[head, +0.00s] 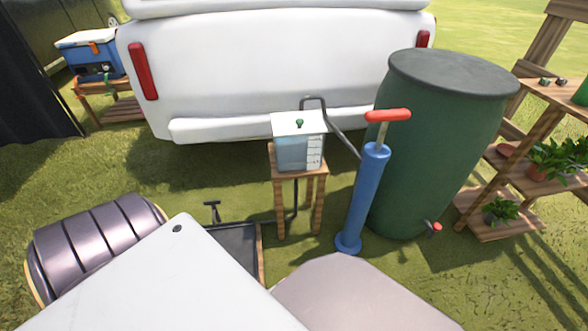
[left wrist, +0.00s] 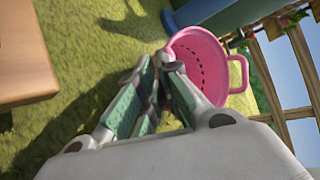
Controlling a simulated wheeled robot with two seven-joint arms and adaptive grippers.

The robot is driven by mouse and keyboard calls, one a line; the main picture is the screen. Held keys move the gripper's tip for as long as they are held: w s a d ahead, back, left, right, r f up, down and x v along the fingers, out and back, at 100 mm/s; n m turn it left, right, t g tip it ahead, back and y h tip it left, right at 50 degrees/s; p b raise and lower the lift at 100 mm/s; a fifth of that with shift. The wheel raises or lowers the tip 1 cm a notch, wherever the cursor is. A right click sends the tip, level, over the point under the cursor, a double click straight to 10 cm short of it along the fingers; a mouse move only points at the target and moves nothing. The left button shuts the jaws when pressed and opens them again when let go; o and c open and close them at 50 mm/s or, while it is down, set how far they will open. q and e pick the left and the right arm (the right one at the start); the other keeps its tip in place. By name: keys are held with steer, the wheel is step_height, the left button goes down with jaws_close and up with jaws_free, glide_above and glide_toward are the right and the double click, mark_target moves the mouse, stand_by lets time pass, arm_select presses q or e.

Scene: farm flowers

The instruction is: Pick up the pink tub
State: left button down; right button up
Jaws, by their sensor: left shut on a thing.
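The pink tub (left wrist: 212,62) shows in the left wrist view, at the upper right of centre. It is a pink bucket-like tub with dark holes inside and a loop handle on its right side. My left gripper (left wrist: 165,62) has its green-padded fingers at the tub's near left rim and is shut on the tub. The fingers hide part of that rim. I cannot tell whether the tub is clear of the grass. The tub does not show in the head view, where my pale arm parts cover the lower middle. My right gripper is not in view.
A blue pump (head: 364,195) with a red handle stands beside a wooden stand (head: 283,195) holding a clear tank (head: 298,150). A green barrel (head: 435,140) and plant shelves are right. A dark ribbed drum (head: 95,245) is left. A white vehicle (head: 270,70) stands behind.

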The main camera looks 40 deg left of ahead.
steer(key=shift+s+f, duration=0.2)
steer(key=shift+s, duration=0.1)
